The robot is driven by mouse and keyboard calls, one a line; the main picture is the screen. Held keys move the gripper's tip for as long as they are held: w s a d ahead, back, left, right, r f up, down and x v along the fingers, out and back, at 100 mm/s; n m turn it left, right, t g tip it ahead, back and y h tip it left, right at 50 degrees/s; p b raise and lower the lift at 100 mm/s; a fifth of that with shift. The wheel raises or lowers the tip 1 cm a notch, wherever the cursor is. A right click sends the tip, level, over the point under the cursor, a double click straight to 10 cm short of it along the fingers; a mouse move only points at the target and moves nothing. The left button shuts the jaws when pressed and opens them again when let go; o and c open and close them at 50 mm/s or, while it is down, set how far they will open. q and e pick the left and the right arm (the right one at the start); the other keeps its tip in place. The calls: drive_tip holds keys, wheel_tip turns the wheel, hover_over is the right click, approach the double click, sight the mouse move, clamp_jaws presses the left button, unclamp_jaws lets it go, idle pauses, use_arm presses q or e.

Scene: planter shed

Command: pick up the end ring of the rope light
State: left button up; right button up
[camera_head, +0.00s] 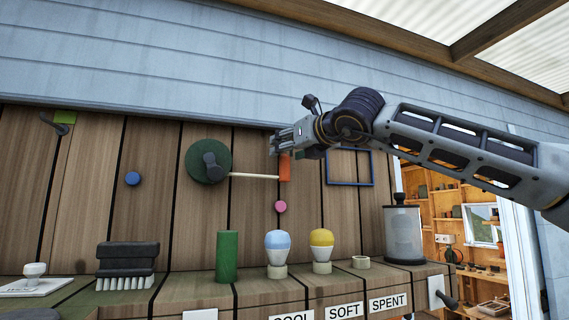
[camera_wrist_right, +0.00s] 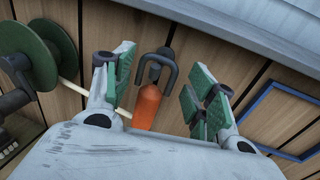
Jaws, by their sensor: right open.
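The rope light is a cream cord (camera_head: 253,176) running right from a dark green reel (camera_head: 207,161) on the plank wall. Its end meets an orange piece (camera_head: 285,168). In the right wrist view the orange piece (camera_wrist_right: 147,107) hangs below a dark two-pronged fork (camera_wrist_right: 158,68); I cannot make out a ring opening. My right gripper (camera_head: 281,143) is at the wall just above the orange piece and partly overlaps it. In the wrist view the right gripper (camera_wrist_right: 164,80) is open, its green pads on either side of the orange piece. My left gripper is not in view.
A blue frame (camera_head: 350,183) is on the wall to the right. Pink (camera_head: 280,206) and blue (camera_head: 132,178) knobs stick out. Below, a shelf holds a brush (camera_head: 127,258), a green cylinder (camera_head: 227,256), two bulbs (camera_head: 278,247) and a grey canister (camera_head: 403,235).

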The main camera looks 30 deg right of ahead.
drive_tip(key=shift+w, duration=0.75)
drive_tip(key=shift+c, duration=0.4)
drive_tip(key=c, duration=0.9)
drive_tip(key=shift+s+d+r+p, duration=0.1)
drive_tip(key=shift+d+r+p, duration=0.05)
drive_tip(key=shift+r+p, duration=0.15)
